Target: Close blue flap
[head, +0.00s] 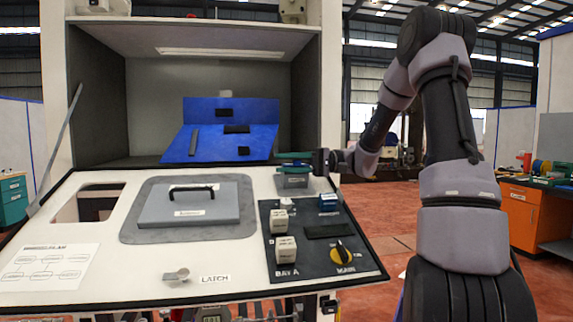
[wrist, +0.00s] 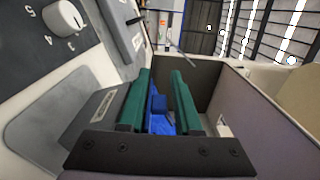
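The blue flap (head: 212,147) lies sloping toward me at the cabinet's opening, below an upright blue panel (head: 255,110). It has small black pieces on its face. My gripper (head: 293,159) is just right of the flap, above the right part of the white console, with its green fingers sideways. In the wrist view my gripper (wrist: 162,76) is open, with a clear gap between the two green fingers. Blue surface, probably the flap (wrist: 160,124), shows in the gap beyond them. I cannot tell whether they touch it.
The white console (head: 110,238) carries a grey lid with a black handle (head: 192,187), a latch (head: 177,275) and a dark switch panel (head: 310,245). The grey cabinet wall (head: 300,85) stands right of the flap. The space above the flap is free.

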